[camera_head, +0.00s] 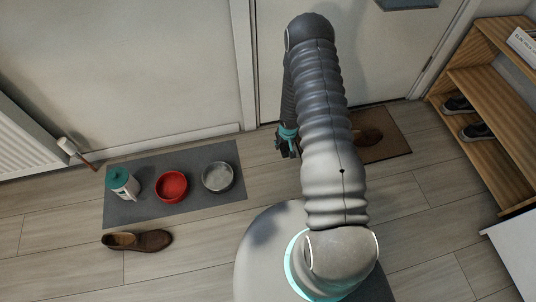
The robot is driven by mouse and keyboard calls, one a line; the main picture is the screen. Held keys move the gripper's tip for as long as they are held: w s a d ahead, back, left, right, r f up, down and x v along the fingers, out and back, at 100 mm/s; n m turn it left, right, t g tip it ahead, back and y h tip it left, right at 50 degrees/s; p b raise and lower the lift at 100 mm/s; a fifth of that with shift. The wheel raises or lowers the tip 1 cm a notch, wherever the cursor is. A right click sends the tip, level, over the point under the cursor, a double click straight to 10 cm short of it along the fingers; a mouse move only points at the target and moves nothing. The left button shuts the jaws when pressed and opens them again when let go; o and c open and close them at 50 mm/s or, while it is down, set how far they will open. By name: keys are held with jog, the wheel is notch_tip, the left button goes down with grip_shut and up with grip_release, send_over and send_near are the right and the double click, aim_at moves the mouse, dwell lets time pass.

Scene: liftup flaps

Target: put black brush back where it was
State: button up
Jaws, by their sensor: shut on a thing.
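My gripper (288,148) is small and dark in the head view, left of my arm, in front of the door's lower left edge. It is partly hidden behind my arm. It is shut on a dark thing at its tips, which fits the black brush, but its outline is too small and dark to make out. It appears to be above the wooden floor; its exact height cannot be told. No other black brush shows in view.
A grey mat (140,213) holds a white-teal container (122,183), red bowl (171,186) and metal bowl (217,177). A brown shoe (138,241) lies in front; another (368,137) is on the doormat (393,143). A wooden shelf (482,85) holds dark shoes. A white-and-brown object (76,153) leans left.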

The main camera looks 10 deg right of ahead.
jog(key=b, duration=0.3)
send_over(268, 154)
jog(key=f, duration=0.4)
jog(key=shift+s+f, duration=0.2)
jog(key=shift+s, duration=0.15)
jog(key=shift+f+b, duration=1)
jog(key=shift+f, duration=0.8)
jog(key=shift+f, duration=0.1)
jog(key=shift+f, duration=0.15)
jog(key=o, duration=1)
